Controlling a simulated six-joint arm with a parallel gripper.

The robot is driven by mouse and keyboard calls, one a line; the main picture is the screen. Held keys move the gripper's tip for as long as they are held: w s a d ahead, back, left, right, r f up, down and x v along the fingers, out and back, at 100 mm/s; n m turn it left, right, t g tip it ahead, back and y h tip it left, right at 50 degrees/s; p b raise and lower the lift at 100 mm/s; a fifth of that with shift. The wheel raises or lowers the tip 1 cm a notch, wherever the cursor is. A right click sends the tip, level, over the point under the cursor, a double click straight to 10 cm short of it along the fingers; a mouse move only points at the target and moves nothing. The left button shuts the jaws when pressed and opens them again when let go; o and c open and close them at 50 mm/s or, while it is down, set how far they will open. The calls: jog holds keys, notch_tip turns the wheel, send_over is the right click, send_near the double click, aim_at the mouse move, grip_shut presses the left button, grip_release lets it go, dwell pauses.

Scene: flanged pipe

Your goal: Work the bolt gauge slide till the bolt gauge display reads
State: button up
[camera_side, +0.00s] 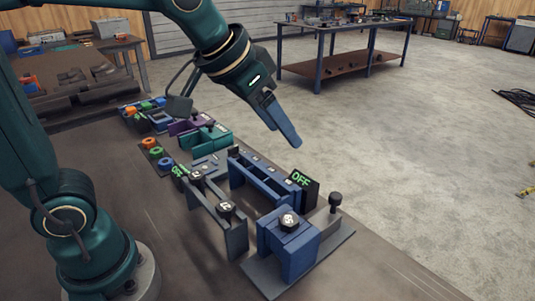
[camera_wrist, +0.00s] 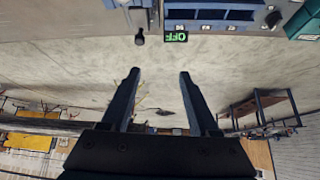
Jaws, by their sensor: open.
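A blue slotted fixture (camera_side: 262,182) stands on the bench with a black display (camera_side: 301,180) at its right end that reads OFF in green. The display also shows upside down in the wrist view (camera_wrist: 176,36). A grey upright plate fixture (camera_side: 218,216) stands left of it, with a black knob (camera_side: 225,209) and a second green-lit display (camera_side: 179,171) near its far end. No label shows which one is the bolt gauge, and I cannot make out its slide. My gripper (camera_side: 291,142) is open and empty, held above and beyond the blue fixture, touching nothing. Both fingers also show in the wrist view (camera_wrist: 159,74).
A blue block (camera_side: 285,250) with a black-topped knob stands on a grey plate at the front, beside a black-knobbed post (camera_side: 335,201). Teal (camera_side: 206,137) and purple (camera_side: 188,125) fixtures and coloured rings (camera_side: 155,152) stand farther back.

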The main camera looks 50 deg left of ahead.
jog(key=w+d+f+g, duration=0.1)
jog(key=w+d+f, duration=0.3)
jog(key=w, duration=0.2)
jog(key=m+g, duration=0.1)
send_over(336, 195)
jog(key=s, duration=0.2)
notch_tip(336, 195, down, 6)
jog(key=shift+g, duration=0.3)
jog(key=shift+x, duration=2.25)
jog(key=shift+a, duration=0.2)
grip_shut()
